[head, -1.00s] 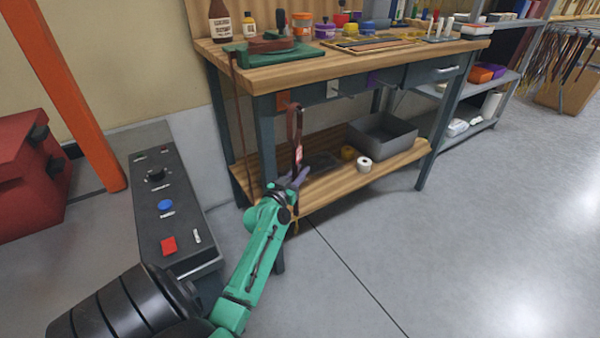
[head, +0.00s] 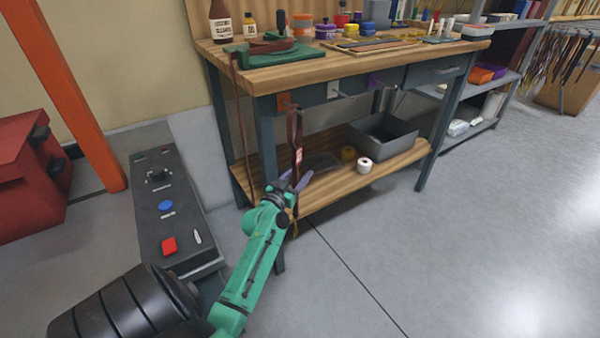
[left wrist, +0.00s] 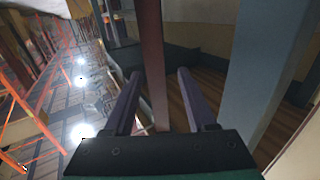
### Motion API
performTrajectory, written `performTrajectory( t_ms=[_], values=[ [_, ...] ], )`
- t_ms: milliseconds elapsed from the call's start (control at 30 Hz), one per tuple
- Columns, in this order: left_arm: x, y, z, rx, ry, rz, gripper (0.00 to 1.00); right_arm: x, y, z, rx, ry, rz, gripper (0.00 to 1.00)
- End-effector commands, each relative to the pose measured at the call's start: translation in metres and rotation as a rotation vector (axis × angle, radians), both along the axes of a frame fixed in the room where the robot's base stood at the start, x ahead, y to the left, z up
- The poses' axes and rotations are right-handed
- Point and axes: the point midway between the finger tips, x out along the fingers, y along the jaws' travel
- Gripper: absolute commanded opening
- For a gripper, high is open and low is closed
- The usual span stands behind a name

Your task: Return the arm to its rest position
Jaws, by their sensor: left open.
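My left arm reaches from the bottom left of the head view toward the workbench. My left gripper (head: 295,181) is open at the front of the bench, below the table top and near the lower shelf. A dark red-brown strap (head: 295,130) with a pale tag hangs from the bench front just above the gripper. In the left wrist view my left gripper (left wrist: 160,88) shows two purple-grey fingers apart. The strap (left wrist: 152,50) runs between them in the picture, with gaps on both sides. I cannot tell its depth relative to the fingertips. My right gripper is not in view.
The workbench (head: 350,67) has a lower shelf (head: 340,185) with a grey bin (head: 383,135) and rolls. A bench leg (left wrist: 265,75) stands close right of the gripper. A control box (head: 170,200) stands left of the arm. The floor (head: 450,250) at right is clear.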

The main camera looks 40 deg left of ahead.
Motion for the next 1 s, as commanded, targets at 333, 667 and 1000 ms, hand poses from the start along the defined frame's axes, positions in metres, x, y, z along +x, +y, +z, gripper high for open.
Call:
performTrajectory(
  t_ms=[333, 667, 1000],
  values=[
    [-0.058, -0.014, 0.0, 0.002, 0.004, 0.0, 0.57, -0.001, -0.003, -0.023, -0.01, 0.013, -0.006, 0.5],
    [-0.063, -0.015, 0.001, 0.0, 0.0, 0.0, 0.57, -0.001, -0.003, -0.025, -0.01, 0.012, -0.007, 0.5],
    [-0.082, -0.126, -0.107, -0.077, 0.474, -0.286, 0.57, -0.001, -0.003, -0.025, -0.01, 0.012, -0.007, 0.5]
  ],
)
